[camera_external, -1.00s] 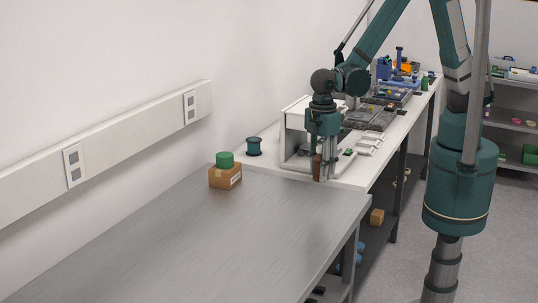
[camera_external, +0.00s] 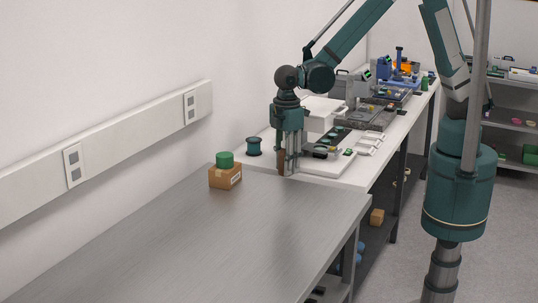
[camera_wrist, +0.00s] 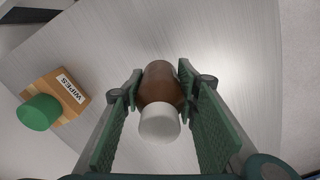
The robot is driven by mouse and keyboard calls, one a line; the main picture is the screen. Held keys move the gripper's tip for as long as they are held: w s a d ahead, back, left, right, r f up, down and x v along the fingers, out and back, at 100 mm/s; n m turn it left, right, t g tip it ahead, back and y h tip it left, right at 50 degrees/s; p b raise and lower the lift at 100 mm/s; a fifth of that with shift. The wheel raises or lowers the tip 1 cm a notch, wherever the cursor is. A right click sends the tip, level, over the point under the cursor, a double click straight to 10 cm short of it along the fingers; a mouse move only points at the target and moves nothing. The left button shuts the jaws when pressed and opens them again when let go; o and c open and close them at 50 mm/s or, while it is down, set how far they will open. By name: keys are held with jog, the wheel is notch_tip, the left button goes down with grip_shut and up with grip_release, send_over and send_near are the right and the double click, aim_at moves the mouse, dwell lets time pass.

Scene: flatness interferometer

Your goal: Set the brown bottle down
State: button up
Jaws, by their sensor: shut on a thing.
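The brown bottle (camera_wrist: 162,84) with a white cap (camera_wrist: 160,124) is between the two green finger pads of my gripper (camera_wrist: 162,105) in the wrist view. My gripper is shut on it. In the external view my gripper (camera_external: 289,162) points down near the far end of the grey metal bench, and the brown bottle (camera_external: 282,163) shows at its fingertips. I cannot tell whether the bottle's base touches the bench top.
A cardboard wipes box (camera_external: 225,177) with a green lid (camera_external: 224,159) stands left of my gripper. A dark teal spool (camera_external: 254,146) and the white bench (camera_external: 345,176) with instruments lie beyond. The grey bench (camera_external: 210,240) is clear in front.

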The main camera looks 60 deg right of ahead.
jog(key=w+b, duration=0.1)
jog(key=w, duration=0.6)
jog(key=shift+w+d, duration=0.4)
send_over(267, 195)
jog(key=shift+f, duration=3.05)
jog(key=shift+w, duration=0.1)
jog(key=shift+f, duration=1.85)
jog(key=shift+f+b, duration=0.2)
jog(key=shift+b, duration=0.1)
jog(key=o, duration=1)
